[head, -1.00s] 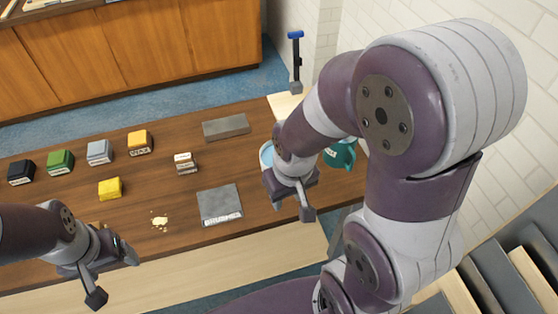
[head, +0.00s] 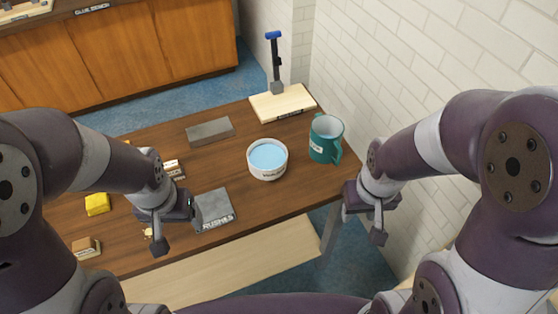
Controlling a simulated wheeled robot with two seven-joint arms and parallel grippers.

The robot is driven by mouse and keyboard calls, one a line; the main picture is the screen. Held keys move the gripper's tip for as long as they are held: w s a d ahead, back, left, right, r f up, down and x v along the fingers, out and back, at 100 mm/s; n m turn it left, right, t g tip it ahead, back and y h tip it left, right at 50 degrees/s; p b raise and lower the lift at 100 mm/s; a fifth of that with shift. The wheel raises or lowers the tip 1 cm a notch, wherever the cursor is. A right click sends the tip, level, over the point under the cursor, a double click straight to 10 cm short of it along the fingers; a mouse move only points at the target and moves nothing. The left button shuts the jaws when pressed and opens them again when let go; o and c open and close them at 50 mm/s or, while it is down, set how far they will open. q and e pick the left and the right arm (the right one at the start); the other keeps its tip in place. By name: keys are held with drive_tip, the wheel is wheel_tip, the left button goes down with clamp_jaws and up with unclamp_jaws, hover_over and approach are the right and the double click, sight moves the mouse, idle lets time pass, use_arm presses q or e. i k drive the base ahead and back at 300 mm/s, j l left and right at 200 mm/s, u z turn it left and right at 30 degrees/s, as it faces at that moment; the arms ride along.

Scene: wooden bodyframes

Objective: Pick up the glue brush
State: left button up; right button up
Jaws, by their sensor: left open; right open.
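I cannot make out a glue brush in the head view. The grey mat (head: 213,205) lettered "BRUSHES" lies near the table's front edge with no brush visible on its uncovered part. My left gripper (head: 176,225) is open and empty, over the mat's left side, and its arm hides part of the table there. My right gripper (head: 364,222) is open and empty, off the table's right edge. A white bowl of light blue liquid (head: 267,160) stands right of the mat, and a teal labelled mug (head: 325,138) stands near the right edge.
A grey slab (head: 209,131) lies behind the mat. A wooden board (head: 283,104) with a blue-topped upright tool (head: 275,62) sits at the back corner. A yellow block (head: 97,204) and a brown block (head: 86,248) are at left. A white brick wall (head: 440,90) rises at right.

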sight(173, 167)
drive_tip(key=u, duration=0.9)
drive_tip(key=i+u, duration=0.1)
drive_tip(key=u, duration=0.4)
drive_tip(key=i+l+u, duration=0.1)
drive_tip(key=u, duration=0.4)
drive_tip(key=l+u, duration=0.25)
drive_tip(key=u, duration=0.25)
drive_tip(key=i, duration=0.05)
